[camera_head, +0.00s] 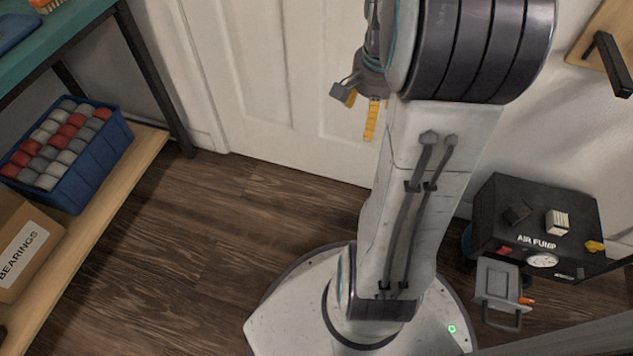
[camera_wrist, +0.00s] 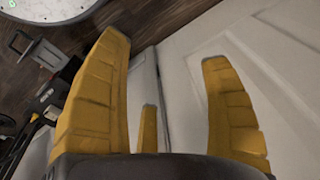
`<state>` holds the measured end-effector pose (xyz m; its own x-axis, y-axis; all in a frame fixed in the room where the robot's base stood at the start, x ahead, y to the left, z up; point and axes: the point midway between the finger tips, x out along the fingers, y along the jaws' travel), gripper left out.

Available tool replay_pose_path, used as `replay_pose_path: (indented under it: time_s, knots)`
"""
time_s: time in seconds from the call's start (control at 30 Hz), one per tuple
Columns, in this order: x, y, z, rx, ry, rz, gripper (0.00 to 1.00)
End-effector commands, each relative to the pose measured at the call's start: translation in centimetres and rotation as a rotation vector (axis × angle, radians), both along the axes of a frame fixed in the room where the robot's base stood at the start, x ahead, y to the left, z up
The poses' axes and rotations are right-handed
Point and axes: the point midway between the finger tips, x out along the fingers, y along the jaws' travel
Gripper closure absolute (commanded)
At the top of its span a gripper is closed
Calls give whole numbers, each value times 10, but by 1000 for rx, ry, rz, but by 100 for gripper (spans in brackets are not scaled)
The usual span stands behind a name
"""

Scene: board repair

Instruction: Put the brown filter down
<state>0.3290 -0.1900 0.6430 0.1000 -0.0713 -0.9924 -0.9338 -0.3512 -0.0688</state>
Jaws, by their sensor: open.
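My gripper (camera_wrist: 165,48) is open in the wrist view, its yellow fingers spread wide with nothing between them. Beyond the fingers are a pale panelled door and the dark floor. In the head view my gripper (camera_head: 370,118) hangs behind my arm, high in front of the white door, and is partly hidden by the arm. I see no brown filter in either view.
A blue crate (camera_head: 98,152) of red, grey and white rolls and a cardboard bearings box (camera_head: 22,245) sit on the wooden lower shelf (camera_head: 88,238) at left. A black air pump (camera_head: 490,205) stands at right. Wood floor (camera_head: 215,235) lies clear between.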

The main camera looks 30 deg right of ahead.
Motion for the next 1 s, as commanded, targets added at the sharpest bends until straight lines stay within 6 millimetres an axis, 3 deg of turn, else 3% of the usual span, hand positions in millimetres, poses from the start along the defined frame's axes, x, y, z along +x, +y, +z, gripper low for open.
replay_pose_path:
  time_s: [0.03, 0.2, 0.4, 0.63, 1.0]
  knots:
    - [-2, 33, 8, -14, -6, 149, 28]
    - [-27, 114, 17, -54, -16, 598, 28]
    - [-63, 167, 15, -92, -29, 979, 28]
    - [-86, 188, 11, -114, -37, 1186, 28]
    - [-89, 191, 10, -117, -38, 1215, 28]
